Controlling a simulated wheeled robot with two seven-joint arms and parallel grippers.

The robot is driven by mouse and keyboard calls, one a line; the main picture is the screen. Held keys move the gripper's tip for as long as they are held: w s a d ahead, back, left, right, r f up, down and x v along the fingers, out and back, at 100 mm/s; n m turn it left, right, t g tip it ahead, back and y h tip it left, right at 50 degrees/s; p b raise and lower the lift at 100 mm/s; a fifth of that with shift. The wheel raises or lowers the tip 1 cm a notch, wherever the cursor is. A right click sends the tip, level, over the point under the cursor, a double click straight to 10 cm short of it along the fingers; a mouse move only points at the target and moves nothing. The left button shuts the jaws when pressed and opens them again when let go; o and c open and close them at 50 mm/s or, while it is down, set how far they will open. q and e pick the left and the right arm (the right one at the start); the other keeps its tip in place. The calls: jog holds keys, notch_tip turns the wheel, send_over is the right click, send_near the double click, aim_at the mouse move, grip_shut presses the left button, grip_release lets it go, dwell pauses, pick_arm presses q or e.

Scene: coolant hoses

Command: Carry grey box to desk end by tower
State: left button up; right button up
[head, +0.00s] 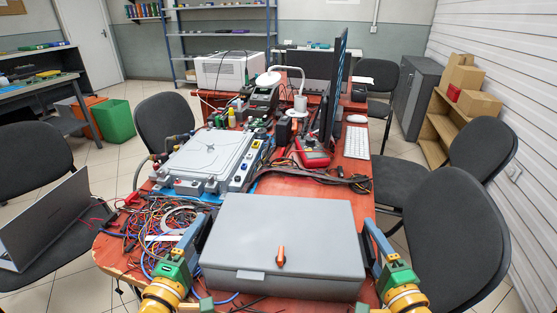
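No upright tower is plain to see; a white boxy machine (226,72) stands at the desk's far left end.
Tangled wires (150,225) lie left of the box. A silver-grey housing (208,158), a red multimeter (312,153), a monitor (333,85) and a white keyboard (356,142) crowd the desk beyond. Chairs flank it; one (455,240) is close on the right. A laptop (50,220) is at left.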

pick_arm(q)
jog(key=shift+s, duration=0.3)
pick_arm(e)
jog(key=shift+w, duration=0.1)
pick_arm(q)
jog(key=s+a, duration=0.2)
jog(key=s, duration=0.9)
pick_arm(e)
jog(key=v, duration=1.2)
pick_arm(q)
jog(key=shift+a, duration=0.1)
